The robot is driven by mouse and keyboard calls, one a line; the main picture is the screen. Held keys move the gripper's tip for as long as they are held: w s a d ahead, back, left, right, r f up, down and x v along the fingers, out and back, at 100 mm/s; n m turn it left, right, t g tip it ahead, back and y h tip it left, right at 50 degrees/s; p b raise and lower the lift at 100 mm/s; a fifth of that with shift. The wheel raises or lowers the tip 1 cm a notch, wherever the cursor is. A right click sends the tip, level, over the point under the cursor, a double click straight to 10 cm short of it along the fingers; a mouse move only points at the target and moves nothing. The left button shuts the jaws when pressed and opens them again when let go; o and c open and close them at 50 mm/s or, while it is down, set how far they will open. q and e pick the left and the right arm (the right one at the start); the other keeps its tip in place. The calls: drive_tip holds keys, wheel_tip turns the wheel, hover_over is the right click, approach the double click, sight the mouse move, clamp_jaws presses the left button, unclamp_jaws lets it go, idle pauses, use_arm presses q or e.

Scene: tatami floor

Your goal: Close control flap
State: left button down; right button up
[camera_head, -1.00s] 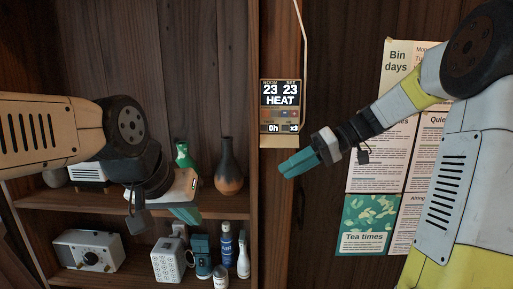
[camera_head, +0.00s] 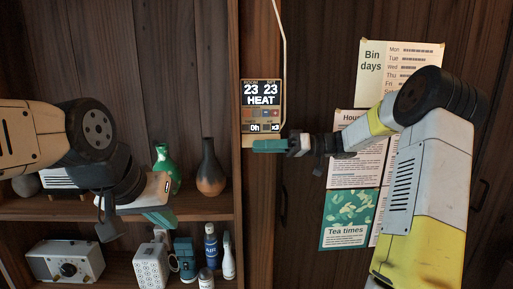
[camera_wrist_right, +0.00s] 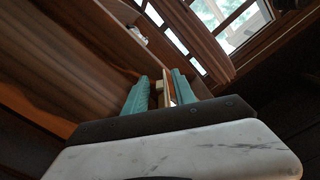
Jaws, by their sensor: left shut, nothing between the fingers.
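The control panel (camera_head: 262,100) is mounted on the dark wooden upright and its display reads 23, 23 and HEAT. Below the display is a row of small buttons. A tan flap (camera_head: 247,141) shows at the panel's lower edge, partly hidden by my right gripper (camera_head: 270,146). In the right wrist view the right gripper's teal fingers (camera_wrist_right: 160,92) stand apart, with a pale panel edge (camera_wrist_right: 168,88) beyond or between them. I cannot tell whether they touch the flap. My left gripper (camera_head: 160,218) is shut and empty in front of the shelves at the left.
Shelves at the left hold a green vase (camera_head: 164,168), a dark vase (camera_head: 210,168), a radio (camera_head: 64,262), a white speaker (camera_head: 151,266) and bottles (camera_head: 211,246). A cord (camera_head: 285,45) runs up from the panel. Posters (camera_head: 350,220) hang at the right.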

drive_tip(key=shift+a, duration=0.4)
clamp_jaws()
drive_tip(key=shift+s+m, duration=0.1)
drive_tip(key=shift+m, duration=0.2)
idle(0.3)
drive_tip(key=shift+s+r+m, duration=0.1)
drive_tip(key=shift+s+m, duration=0.1)
drive_tip(key=shift+m, duration=0.4)
drive_tip(key=shift+s+r+m, duration=0.1)
drive_tip(key=shift+s+m, duration=0.05)
drive_tip(key=shift+m, duration=0.45)
drive_tip(key=shift+s+r+m, duration=0.2)
drive_tip(key=shift+s+m, duration=0.05)
drive_tip(key=shift+m, duration=0.75)
drive_tip(key=shift+s+r+m, duration=0.2)
drive_tip(key=shift+m, duration=0.8)
